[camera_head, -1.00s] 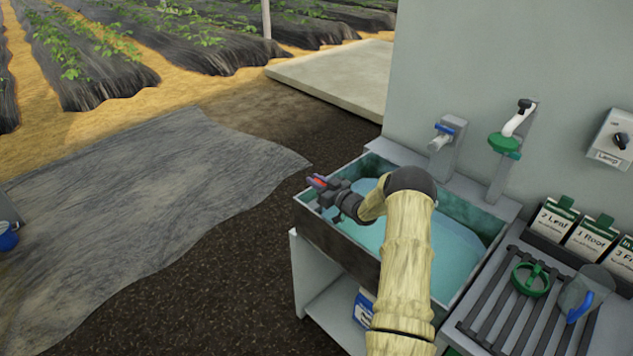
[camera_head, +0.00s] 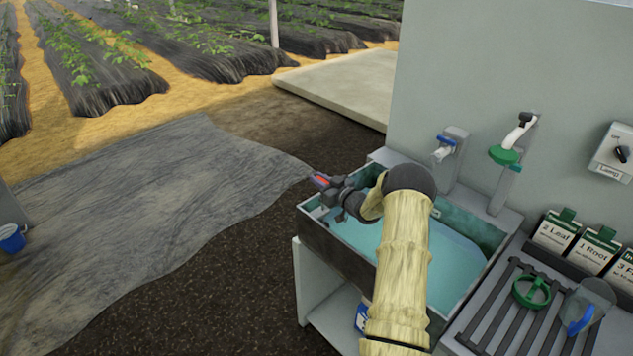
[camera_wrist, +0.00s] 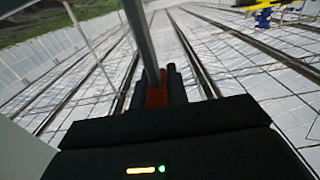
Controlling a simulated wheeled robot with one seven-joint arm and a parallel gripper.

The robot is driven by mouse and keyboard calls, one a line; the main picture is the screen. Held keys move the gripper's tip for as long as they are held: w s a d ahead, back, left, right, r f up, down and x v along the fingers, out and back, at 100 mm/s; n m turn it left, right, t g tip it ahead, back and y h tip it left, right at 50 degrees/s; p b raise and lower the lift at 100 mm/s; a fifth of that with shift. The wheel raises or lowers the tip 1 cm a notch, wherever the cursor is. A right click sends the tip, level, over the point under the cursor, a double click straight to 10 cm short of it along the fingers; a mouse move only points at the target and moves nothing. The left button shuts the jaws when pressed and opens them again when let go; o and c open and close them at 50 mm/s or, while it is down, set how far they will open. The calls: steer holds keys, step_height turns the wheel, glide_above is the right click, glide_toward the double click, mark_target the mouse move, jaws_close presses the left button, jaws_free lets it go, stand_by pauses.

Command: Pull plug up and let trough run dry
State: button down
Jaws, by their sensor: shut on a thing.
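The trough (camera_head: 318,234) is a dark-walled basin on a pale stand, with blue-green water (camera_head: 448,262) in it. My gripper (camera_head: 326,190) is over the left end of the trough, above the rim. In the wrist view its dark fingers are shut on a red-orange piece (camera_wrist: 157,92), with a grey rod (camera_wrist: 141,35) running up from it. I take the held piece to be the plug's handle. My forearm hides part of the trough; the drain and the plug's lower end are not visible.
A blue-handled tap (camera_head: 445,148) and a green-and-white fitting (camera_head: 508,150) stand behind the trough. A slatted rack (camera_head: 500,318) at right holds a green ring-shaped item (camera_head: 531,291) and a blue-handled jug (camera_head: 590,302). Open ground with a grey sheet (camera_head: 150,200) lies left.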

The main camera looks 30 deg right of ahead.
steer(key=c, duration=1.4)
jaws_free()
steer(key=shift+w+r, duration=0.1)
steer(key=shift+r, duration=0.05)
steer(key=shift+o, duration=0.2)
steer(key=shift+s+d, duration=0.2)
steer(key=shift+s, duration=0.45)
steer(key=b+v, duration=0.3)
steer(key=v, duration=1.3)
